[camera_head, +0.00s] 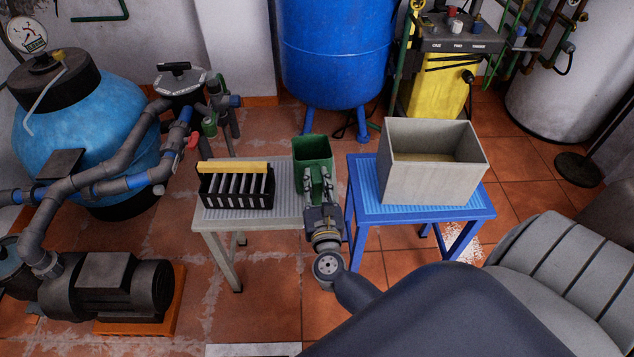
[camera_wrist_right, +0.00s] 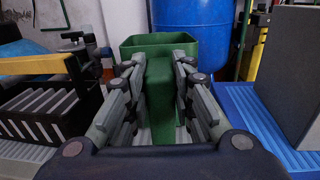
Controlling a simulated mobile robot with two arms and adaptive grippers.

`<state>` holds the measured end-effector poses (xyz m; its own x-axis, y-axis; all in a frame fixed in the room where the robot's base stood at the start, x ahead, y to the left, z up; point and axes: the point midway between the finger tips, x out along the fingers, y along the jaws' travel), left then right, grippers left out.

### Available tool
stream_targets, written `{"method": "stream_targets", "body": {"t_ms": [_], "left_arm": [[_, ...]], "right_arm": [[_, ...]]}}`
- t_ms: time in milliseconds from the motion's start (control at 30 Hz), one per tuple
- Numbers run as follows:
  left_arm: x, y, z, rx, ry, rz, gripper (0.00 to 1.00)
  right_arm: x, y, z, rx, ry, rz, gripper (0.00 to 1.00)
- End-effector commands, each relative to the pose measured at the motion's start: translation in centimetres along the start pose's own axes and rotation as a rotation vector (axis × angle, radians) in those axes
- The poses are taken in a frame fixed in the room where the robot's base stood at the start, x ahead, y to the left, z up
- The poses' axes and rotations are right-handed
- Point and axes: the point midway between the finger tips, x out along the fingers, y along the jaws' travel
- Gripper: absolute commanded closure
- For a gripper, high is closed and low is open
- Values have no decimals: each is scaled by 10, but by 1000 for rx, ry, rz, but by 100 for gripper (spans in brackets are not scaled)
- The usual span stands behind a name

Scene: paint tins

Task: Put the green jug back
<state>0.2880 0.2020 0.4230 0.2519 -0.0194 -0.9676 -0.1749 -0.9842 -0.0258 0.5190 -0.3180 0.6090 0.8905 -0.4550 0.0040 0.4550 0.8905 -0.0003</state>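The green jug (camera_head: 312,150) is upright at the right end of the light grey table (camera_head: 232,215), with its open top facing up. In the right wrist view the jug (camera_wrist_right: 200,47) is straight ahead, its thick handle towards me. My right gripper (camera_head: 318,180) reaches it from the front. In the wrist view its two fingers (camera_wrist_right: 163,78) lie on either side of the handle and appear to press on it. The jug's base is hidden behind the gripper, so I cannot tell whether it rests on the table. My left gripper is not in view.
A black slatted crate with a yellow bar (camera_head: 235,185) stands left of the jug on the same table. A large grey open box (camera_head: 430,175) stands on the blue table (camera_head: 400,212) to the right. A gap separates the tables. A blue tank (camera_head: 335,60) stands behind.

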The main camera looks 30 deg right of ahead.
Motion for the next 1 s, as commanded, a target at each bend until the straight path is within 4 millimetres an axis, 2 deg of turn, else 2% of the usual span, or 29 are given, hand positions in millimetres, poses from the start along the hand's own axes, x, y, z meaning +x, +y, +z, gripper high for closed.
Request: {"method": "stream_targets", "body": {"t_ms": [33,67,100,500,567,800,1000], "left_arm": [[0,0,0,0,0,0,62],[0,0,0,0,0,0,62],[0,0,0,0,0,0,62],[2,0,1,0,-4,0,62],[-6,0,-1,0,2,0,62],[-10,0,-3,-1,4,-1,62],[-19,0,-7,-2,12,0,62]], "right_arm": [[-1,-1,-3,0,7,0,66],[-1,-1,-3,0,7,0,59],[-1,-1,-3,0,6,0,57],[0,0,-5,-1,3,1,57],[-3,0,-8,-1,5,1,57],[-55,-1,-8,1,8,1,57],[-91,-1,-7,0,5,0,57]]}}
